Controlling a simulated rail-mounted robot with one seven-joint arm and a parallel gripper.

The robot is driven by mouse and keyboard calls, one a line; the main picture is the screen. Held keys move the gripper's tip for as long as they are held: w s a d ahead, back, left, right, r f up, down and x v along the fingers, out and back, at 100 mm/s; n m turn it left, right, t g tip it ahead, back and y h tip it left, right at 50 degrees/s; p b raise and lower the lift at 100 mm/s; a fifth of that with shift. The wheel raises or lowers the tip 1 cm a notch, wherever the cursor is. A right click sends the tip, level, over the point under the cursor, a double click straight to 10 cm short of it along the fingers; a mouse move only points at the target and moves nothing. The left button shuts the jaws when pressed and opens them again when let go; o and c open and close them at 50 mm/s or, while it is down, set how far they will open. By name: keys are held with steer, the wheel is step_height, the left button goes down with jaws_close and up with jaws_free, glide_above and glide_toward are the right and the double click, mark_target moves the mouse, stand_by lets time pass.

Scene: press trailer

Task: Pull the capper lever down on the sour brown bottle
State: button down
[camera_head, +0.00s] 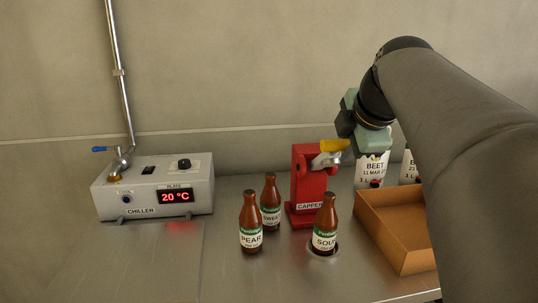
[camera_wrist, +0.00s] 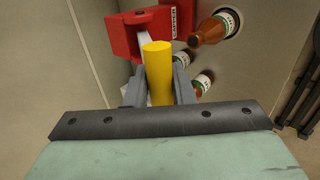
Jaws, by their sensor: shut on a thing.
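The red capper (camera_head: 306,183) stands on the steel counter. Its pale metal lever (camera_head: 325,160) ends in a yellow handle (camera_head: 334,145), which is about level with the capper's top. My gripper (camera_wrist: 159,70) is shut on the yellow handle, one grey finger on each side of it. In the head view my gripper comes in from the right, and its fingertips are partly hidden. The sour brown bottle (camera_head: 325,226) stands upright on a round seat just in front of the capper, below the lever. It also shows in the wrist view (camera_wrist: 212,30).
The pear bottle (camera_head: 250,225) and the sweet bottle (camera_head: 270,204) stand left of the capper. A cardboard box (camera_head: 388,236) is at the right, with beet cartons (camera_head: 371,168) behind it. The chiller (camera_head: 155,187) is at the far left. The front left counter is clear.

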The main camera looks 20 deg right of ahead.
steer(key=shift+s+a+f+b, duration=0.1)
steer(key=shift+s+f+b, duration=0.25)
steer(key=shift+f+b, duration=0.2)
steer(key=shift+s+a+f+b, duration=0.1)
steer(key=shift+s+f+b, duration=0.3)
steer(key=shift+f, duration=0.25)
steer(key=c, duration=1.3)
jaws_free()
steer(key=shift+o, duration=0.3)
steer(key=shift+w+r, duration=0.1)
